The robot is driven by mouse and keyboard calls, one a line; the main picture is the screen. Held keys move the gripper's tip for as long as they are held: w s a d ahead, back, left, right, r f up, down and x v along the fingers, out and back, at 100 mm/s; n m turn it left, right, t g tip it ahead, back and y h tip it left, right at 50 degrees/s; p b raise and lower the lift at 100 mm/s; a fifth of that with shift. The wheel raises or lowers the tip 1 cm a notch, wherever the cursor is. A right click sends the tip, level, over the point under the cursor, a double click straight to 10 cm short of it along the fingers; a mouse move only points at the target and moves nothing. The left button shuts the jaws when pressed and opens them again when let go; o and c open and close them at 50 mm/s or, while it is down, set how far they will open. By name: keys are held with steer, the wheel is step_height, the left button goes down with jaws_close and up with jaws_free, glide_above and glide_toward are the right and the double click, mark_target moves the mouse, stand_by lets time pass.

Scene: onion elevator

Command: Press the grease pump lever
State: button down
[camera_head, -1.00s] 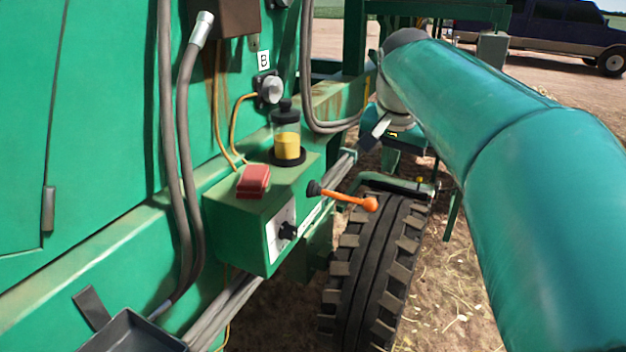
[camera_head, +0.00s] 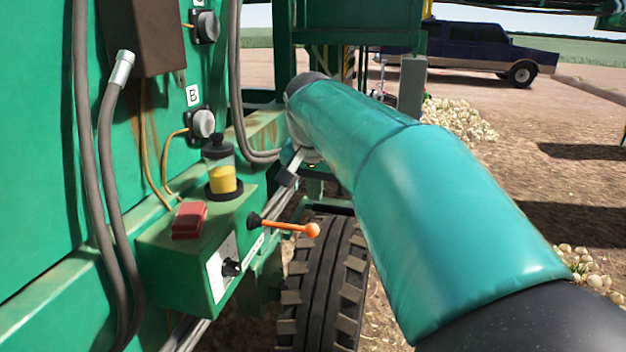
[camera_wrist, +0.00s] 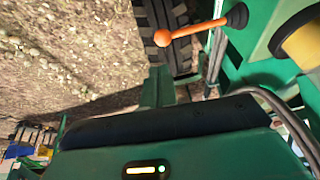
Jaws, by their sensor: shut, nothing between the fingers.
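The grease pump lever (camera_head: 290,228) is an orange rod with a ball end and a black pivot. It sticks out to the right from the green control box (camera_head: 160,250) on the machine's side. A clear grease reservoir (camera_head: 222,180) with yellow grease and a black cap stands on the box. My gripper (camera_head: 286,178) is shut and empty, above the lever and apart from it; my arm hides part of it. In the wrist view the orange lever (camera_wrist: 195,30) crosses the top, with the reservoir's yellow part (camera_wrist: 303,42) at right. The fingertips are not clear there.
A red block (camera_head: 189,220) and a black knob (camera_head: 231,267) are on the box. Grey hoses (camera_head: 88,170) hang at left. A ridged tyre (camera_head: 322,290) stands below the lever. A dark pickup (camera_head: 480,50) is parked far behind. Open ground lies at right.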

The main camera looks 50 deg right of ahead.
mark_target(315, 230)
steer(key=x, duration=0.8)
steer(key=shift+w+a+f, duration=0.2)
steer(key=shift+a+f, duration=0.1)
steer(key=shift+a, duration=0.05)
steer(key=shift+f, duration=0.1)
steer(key=shift+s+d+f+t+y, duration=0.15)
steer(key=shift+f+t, duration=0.2)
steer(key=shift+f, duration=0.2)
steer(key=shift+s+a+f+t+y, duration=0.1)
steer(key=shift+s+f+t+y, duration=0.05)
steer(key=shift+f+t, duration=0.3)
step_height(315, 230, down, 7)
steer(key=shift+r, duration=0.2)
steer(key=shift+w+f, duration=0.1)
steer(key=shift+f, duration=0.05)
